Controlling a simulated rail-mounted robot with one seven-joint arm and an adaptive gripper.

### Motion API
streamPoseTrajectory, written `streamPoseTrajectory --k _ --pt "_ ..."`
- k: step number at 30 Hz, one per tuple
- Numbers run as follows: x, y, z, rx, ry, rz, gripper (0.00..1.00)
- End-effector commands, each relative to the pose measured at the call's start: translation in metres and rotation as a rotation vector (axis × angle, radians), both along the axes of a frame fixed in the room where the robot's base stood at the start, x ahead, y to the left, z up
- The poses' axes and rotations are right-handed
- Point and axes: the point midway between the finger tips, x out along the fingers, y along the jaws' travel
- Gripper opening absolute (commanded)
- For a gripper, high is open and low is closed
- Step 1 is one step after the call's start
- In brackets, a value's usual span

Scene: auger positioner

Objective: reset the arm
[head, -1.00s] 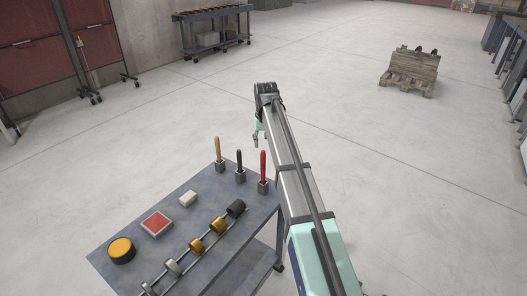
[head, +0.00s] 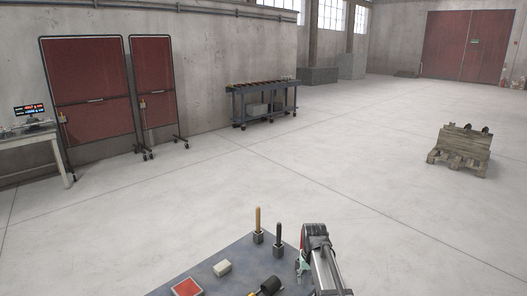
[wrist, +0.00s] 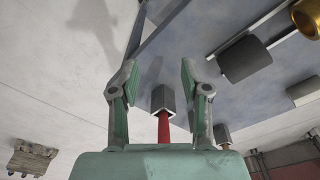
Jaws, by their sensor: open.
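My arm reaches out over the right side of the grey table (head: 215,262) in the head view. My gripper (head: 303,268) is at its far end, low beside the table edge and partly hidden by the arm. In the wrist view the gripper (wrist: 157,75) is open, with its two green-grey fingers apart. A red handle (wrist: 163,128) standing in a grey square holder (wrist: 163,98) shows between the fingers in the picture. I see no finger touching it. In the head view only a sliver of red shows beside the arm.
A tan handle (head: 258,219) and a black handle (head: 278,235) stand in holders on the table. A white block (head: 222,268), a red square piece (head: 187,288) and a black cylinder (head: 267,286) are nearby. A pallet (head: 460,152) stands far right. The floor between is clear.

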Motion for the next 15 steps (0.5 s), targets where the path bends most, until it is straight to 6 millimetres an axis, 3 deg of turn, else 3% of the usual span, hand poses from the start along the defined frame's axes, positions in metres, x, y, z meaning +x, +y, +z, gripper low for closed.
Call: streamPoseTrajectory --k 1,6,15 --pt "-0.038 0.0 -0.026 0.0 0.017 0.001 0.47" --pt "-0.115 0.0 -0.088 0.001 0.048 0.004 0.47" --pt "-0.228 0.0 -0.147 0.001 0.091 0.008 0.47"
